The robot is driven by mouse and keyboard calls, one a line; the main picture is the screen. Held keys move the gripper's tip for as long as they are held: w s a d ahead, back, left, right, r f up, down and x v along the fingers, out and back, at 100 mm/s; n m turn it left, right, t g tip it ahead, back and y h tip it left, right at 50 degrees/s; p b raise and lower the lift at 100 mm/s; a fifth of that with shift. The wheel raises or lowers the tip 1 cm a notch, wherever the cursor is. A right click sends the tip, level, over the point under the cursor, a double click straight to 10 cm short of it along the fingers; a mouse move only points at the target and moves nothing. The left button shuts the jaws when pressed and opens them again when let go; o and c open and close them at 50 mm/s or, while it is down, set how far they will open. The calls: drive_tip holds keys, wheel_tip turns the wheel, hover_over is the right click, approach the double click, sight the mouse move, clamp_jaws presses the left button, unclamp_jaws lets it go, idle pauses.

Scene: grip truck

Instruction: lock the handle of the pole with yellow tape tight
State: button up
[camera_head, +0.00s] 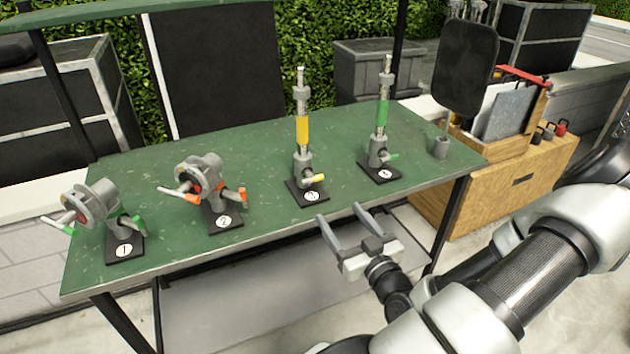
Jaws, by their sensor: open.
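The pole with yellow tape (302,128) stands upright on a black base plate (309,196) near the middle of the green table. Its handle (314,180) has a yellow tip and sticks out to the right, low on the pole's mount. My gripper (339,212) is open and empty, in front of the table's front edge, below and to the right of the yellow pole in the picture. Its two fingers point toward the table. It appears apart from the handle. How tight the handle is cannot be told.
A pole with green tape (382,114) stands to the right on the green table (268,158). Two grey clamps stand left, one with orange handles (202,175), one with green handles (96,205). A dark panel (465,66) and wooden crate (528,150) are at right.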

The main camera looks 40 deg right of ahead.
sight(313, 179)
drive_tip(key=b+x, duration=0.2)
drive_tip(key=x, duration=1.5)
drive_tip(key=shift+w+d, duration=0.1)
drive_tip(key=shift+w, duration=0.05)
drive_tip(key=c, duration=1.1)
drive_tip(key=shift+o, duration=0.2)
